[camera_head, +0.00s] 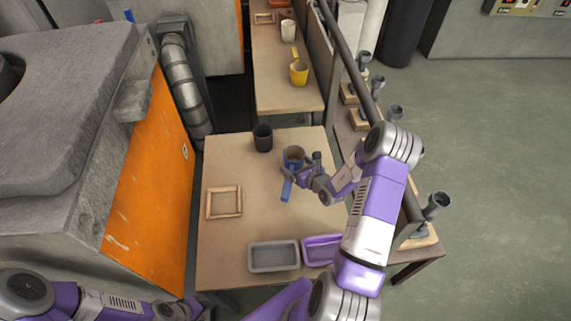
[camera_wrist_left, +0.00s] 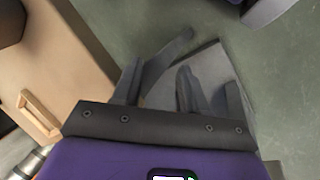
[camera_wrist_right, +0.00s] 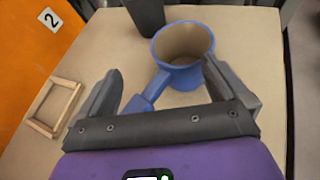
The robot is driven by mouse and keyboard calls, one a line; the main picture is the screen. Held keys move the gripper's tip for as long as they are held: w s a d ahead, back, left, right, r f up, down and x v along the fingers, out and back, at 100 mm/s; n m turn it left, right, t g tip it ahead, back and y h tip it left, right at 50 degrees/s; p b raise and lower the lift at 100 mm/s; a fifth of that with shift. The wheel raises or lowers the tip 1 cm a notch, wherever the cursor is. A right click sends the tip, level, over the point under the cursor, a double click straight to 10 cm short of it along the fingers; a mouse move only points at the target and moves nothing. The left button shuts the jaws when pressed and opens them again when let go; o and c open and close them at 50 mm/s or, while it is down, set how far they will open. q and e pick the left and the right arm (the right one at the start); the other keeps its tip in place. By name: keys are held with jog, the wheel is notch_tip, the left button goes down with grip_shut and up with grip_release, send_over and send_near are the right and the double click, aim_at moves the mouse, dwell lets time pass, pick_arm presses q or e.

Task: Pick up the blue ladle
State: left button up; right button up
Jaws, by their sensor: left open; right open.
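The blue ladle (camera_head: 293,154) stands upright on the wooden table, its handle (camera_head: 287,188) pointing toward the front. In the right wrist view the ladle's cup (camera_wrist_right: 183,45) is just beyond my fingers, and its handle (camera_wrist_right: 145,92) runs down between them. My right gripper (camera_wrist_right: 165,85) is open around the handle, with no contact visible; in the head view it (camera_head: 298,176) is at the ladle's right side. My left gripper (camera_wrist_left: 165,70) is open and empty, away from the table top; its fingers are not clear in the head view.
A dark grey cup (camera_head: 263,138) stands behind the ladle. A wooden frame (camera_head: 224,203) lies at the left. A grey tray (camera_head: 273,257) and a purple tray (camera_head: 319,250) are at the table's front. A yellow ladle (camera_head: 299,74) stands on the rear table. A rail runs along the right.

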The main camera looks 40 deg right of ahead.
aim_at(290, 150)
jog(key=w+d, duration=0.1)
jog(key=w+d+m+h, duration=0.1)
jog(key=d, duration=0.1)
jog(key=shift+f+b, duration=0.4)
jog(key=b+x, duration=0.1)
jog(key=x, duration=0.4)
jog(key=shift+w+f+b, duration=0.1)
jog(key=shift+f+b, duration=0.05)
jog(key=shift+b, duration=0.25)
jog(key=shift+w, duration=0.35)
pick_arm(q)
jog(key=f, duration=0.3)
jog(key=shift+w, duration=0.35)
pick_arm(e)
jog(key=shift+c, duration=0.2)
jog(key=c, duration=1.4)
